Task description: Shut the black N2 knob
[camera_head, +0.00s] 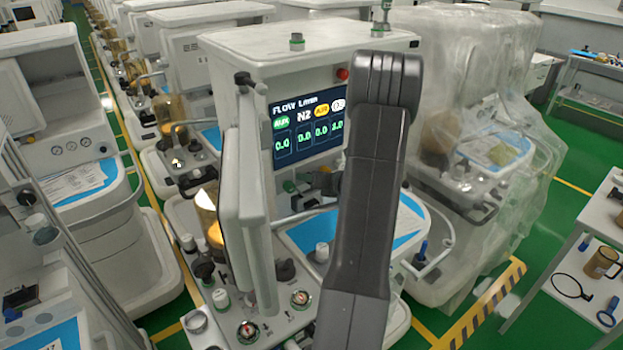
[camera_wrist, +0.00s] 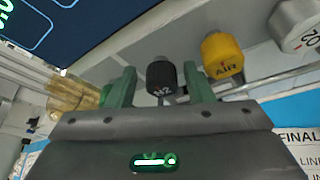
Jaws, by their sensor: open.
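The black N2 knob (camera_wrist: 161,78) shows in the wrist view, below the edge of the screen panel. My gripper (camera_wrist: 159,70) is open, with one green finger on each side of the knob. I cannot tell whether the fingers touch it. The screen (camera_head: 308,122) shows an N2 column that seems to read 0.0; the last column's reading is unclear.
A yellow AIR knob (camera_wrist: 222,55) and a white knob (camera_wrist: 296,25) stand to the right of the N2 knob. A plastic-covered cart (camera_head: 470,130) stands right of the machine. A side table (camera_head: 602,215) is at the far right, with green floor between.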

